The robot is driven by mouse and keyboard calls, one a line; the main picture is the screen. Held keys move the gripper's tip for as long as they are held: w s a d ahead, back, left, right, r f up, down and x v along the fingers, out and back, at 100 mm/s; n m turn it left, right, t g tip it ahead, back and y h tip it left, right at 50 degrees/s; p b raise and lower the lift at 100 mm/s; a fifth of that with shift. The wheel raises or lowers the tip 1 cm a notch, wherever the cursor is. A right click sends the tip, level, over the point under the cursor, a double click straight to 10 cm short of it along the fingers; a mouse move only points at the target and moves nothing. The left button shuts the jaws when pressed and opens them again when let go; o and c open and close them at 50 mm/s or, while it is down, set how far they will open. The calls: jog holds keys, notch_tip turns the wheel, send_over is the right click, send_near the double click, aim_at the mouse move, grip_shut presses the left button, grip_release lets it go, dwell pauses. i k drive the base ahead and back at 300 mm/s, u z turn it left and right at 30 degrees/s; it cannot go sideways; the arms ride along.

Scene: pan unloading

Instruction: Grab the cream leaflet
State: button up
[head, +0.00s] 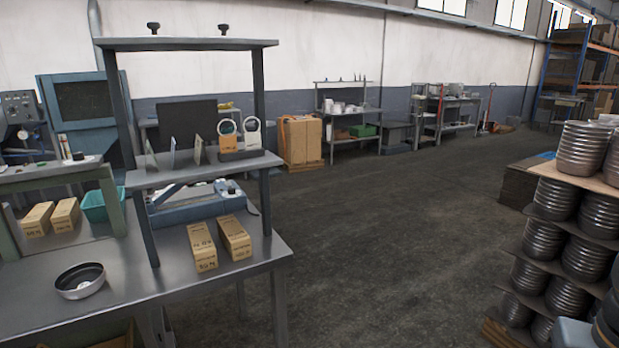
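Three thin leaflets or cards stand upright, leaning slightly, on the raised grey shelf (200,172) of the workbench at the left. The rightmost leaflet (198,150) looks cream or beige, but it is small and seen almost edge-on. The middle leaflet (173,157) and the left leaflet (151,158) look paler or greyer. I cannot tell for sure which one is the cream leaflet. My gripper is not in view.
Two ring-topped items (240,136) stand right of the leaflets. Below are two cardboard boxes (218,242) and a round pan (80,281) on the metal table (130,270). Stacked pans (555,240) fill the right side. The floor (390,235) between is clear.

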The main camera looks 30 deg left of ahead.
aim_at(199, 142)
jog(key=u, duration=0.85)
jog(key=i, duration=0.8)
jog(key=u, duration=0.65)
